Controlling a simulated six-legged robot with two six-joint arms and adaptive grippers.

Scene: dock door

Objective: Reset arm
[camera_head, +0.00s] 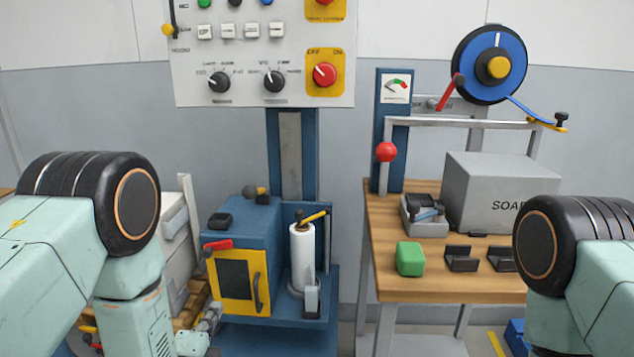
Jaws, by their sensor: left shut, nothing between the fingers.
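My left arm comes in from the left edge, with its pale green links and black ringed joint in the foreground. My left gripper (211,318) is low in the picture, left of centre, in front of the blue cabinet. It looks small and partly hidden by my own arm; it is shut and empty. My right arm comes in from the right edge with a black ringed joint beside the workbench. Its gripper is outside the picture.
A blue cabinet (262,226) with a yellow-framed door (259,279) stands close to my left gripper. A white roll (302,250) stands beside it. A wooden bench (437,288) holds a green block (410,259) and a grey box (500,185). A control panel (262,60) hangs above.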

